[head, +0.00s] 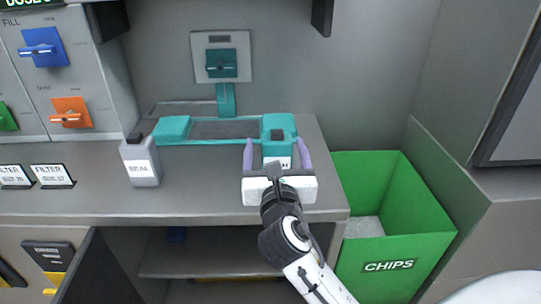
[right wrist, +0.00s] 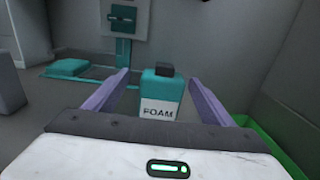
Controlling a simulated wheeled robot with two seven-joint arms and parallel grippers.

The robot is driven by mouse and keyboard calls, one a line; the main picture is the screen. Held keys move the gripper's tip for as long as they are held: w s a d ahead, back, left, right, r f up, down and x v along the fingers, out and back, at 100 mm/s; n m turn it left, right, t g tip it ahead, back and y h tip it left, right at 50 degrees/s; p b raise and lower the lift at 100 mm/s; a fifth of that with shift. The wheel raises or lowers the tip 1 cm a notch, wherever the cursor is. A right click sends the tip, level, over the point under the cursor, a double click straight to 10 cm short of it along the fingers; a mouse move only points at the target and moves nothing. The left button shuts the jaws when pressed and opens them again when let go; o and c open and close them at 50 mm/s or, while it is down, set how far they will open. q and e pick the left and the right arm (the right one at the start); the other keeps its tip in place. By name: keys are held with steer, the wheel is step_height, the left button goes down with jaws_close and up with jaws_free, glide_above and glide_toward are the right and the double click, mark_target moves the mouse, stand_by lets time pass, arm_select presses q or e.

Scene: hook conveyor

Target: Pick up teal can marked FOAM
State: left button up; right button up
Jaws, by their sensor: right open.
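The teal can marked FOAM (right wrist: 160,88) stands upright with a dark cap and a white label in the right wrist view. In the head view the can (head: 279,127) stands at the right end of the teal-framed pad on the counter. My right gripper (head: 276,152) is open, its purple fingers on either side of the can's near side. In the right wrist view the fingers (right wrist: 160,90) spread left and right of the can, with gaps between. The lower part of the label is hidden by the gripper body in the head view. My left gripper is not in view.
A grey can marked SEAL (head: 142,162) stands to the left on the counter (head: 210,198). A teal block (head: 172,129) is at the pad's left end. A green CHIPS bin (head: 400,233) stands right of the counter. A wall panel (head: 221,62) is behind.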

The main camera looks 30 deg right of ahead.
mark_target(276, 133)
steer(key=shift+x, duration=1.15)
steer(key=x, duration=0.4)
steer(key=shift+w+d+r+b, duration=0.25)
steer(key=shift+d+b, duration=0.1)
steer(key=shift+d, duration=0.05)
steer(key=shift+c, duration=0.6)
steer(key=c, duration=1.5)
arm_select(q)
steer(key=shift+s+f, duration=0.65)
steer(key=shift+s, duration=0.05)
arm_select(e)
steer(key=shift+c, duration=1.2)
